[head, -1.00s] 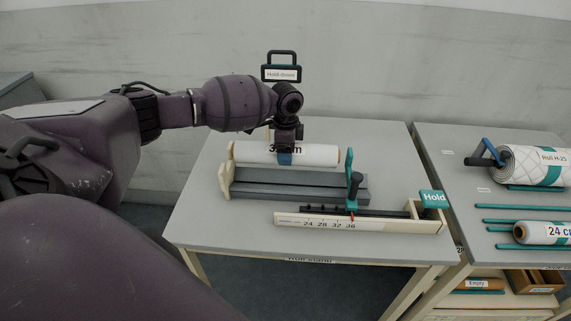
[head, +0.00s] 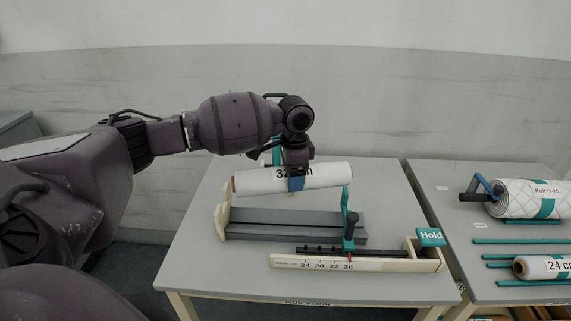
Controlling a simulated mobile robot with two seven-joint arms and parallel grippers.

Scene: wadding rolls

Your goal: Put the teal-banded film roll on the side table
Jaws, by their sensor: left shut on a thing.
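My left gripper (head: 297,172) is shut around the middle of a white film roll (head: 332,176) with a "32 cm" label, partly covered by the gripper. A blue patch shows at the grip; I cannot tell whether it is a band or a finger. The roll is held above the grey roll stand (head: 285,217), clear of its bed, with its right end slightly higher, near the teal end piece (head: 346,205). The stand is on the near table (head: 215,277). Another table (head: 455,225) stands at the right. My right gripper is not in view.
The right table holds a large white roll with a teal band (head: 541,208), a "24 cm" roll (head: 550,267) and several teal rods (head: 520,241). A gap separates the tables.

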